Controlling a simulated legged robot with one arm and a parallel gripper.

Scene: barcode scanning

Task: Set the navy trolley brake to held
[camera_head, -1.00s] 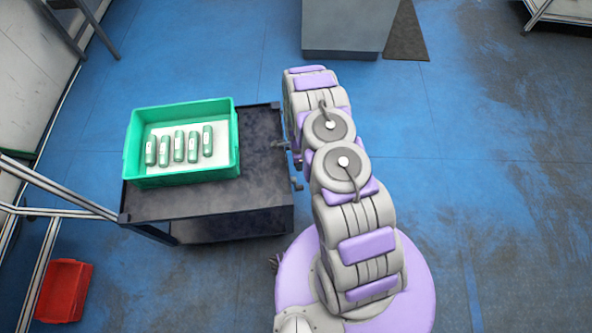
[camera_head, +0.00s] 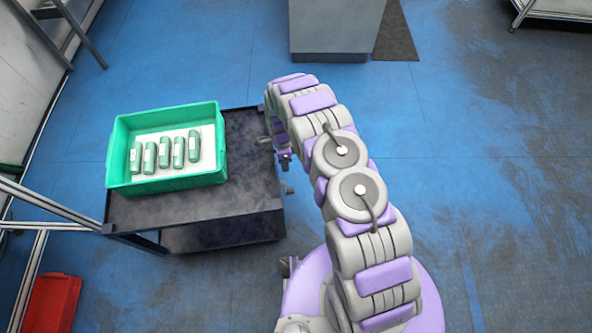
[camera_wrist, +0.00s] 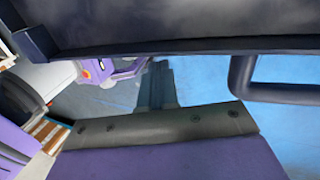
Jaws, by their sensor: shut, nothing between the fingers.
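The navy trolley (camera_head: 240,165) stands left of my arm, its dark top carrying a green tote. Small grey fittings (camera_head: 288,190) stick out from its right edge; I cannot tell which is the brake or how it is set. My gripper (camera_head: 284,161) is beside that edge, partly hidden by my arm. In the wrist view, the dark navy edge (camera_wrist: 190,46) of the trolley crosses the top, with a navy bent bar (camera_wrist: 243,78) at right. My gripper (camera_wrist: 155,86) is shut and empty below that edge; contact cannot be told.
The green tote (camera_head: 113,165) holds several green-and-white items on a white sheet. A red bin (camera_head: 52,302) is at the lower left, near metal frame bars. A grey cabinet (camera_head: 335,30) stands at the back. The blue floor to the right is open.

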